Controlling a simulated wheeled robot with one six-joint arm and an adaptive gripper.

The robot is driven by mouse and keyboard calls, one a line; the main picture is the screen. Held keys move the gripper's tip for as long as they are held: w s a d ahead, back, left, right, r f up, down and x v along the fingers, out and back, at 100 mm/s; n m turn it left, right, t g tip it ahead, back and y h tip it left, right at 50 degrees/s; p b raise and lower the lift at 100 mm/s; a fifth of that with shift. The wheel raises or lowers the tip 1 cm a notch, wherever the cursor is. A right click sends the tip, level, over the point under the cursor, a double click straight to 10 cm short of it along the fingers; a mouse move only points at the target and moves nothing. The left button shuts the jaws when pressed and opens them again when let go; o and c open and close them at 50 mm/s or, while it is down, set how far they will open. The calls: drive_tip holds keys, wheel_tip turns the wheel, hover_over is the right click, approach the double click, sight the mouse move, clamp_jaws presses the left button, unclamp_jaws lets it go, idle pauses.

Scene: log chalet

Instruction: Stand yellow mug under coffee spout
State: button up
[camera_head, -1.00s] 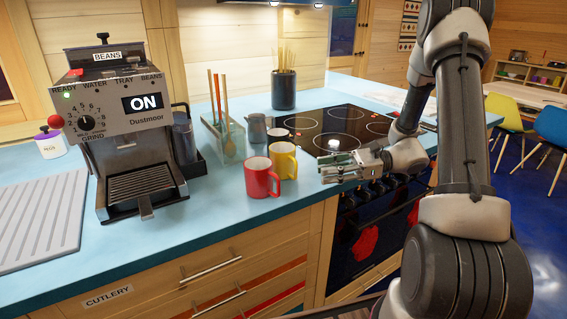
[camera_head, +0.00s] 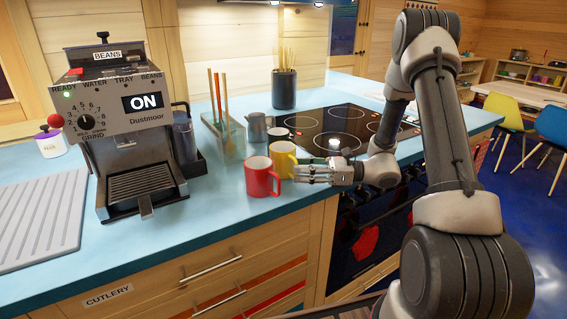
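The yellow mug (camera_head: 283,153) stands upright on the blue counter, just behind and right of the red mug (camera_head: 259,180). The coffee machine (camera_head: 128,115) stands at the left with its display reading ON. Its spout (camera_head: 125,143) is above a slatted drip tray (camera_head: 140,184), which holds no mug. My gripper (camera_head: 299,174) reaches in from the right, low over the counter edge, with its fingertips at the yellow mug's handle side. The fingers look apart. I cannot tell whether they touch the mug, and its handle is mostly hidden.
A grey metal jug (camera_head: 257,127) and a glass holder with utensils (camera_head: 226,137) stand behind the mugs. The black hob (camera_head: 340,125) lies to the right. A grey ribbed drainer (camera_head: 38,222) lies at the far left. Counter between machine and red mug is clear.

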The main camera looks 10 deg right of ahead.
drive_tip(key=shift+c, duration=0.3)
clamp_jaws()
drive_tip(key=shift+r, duration=0.1)
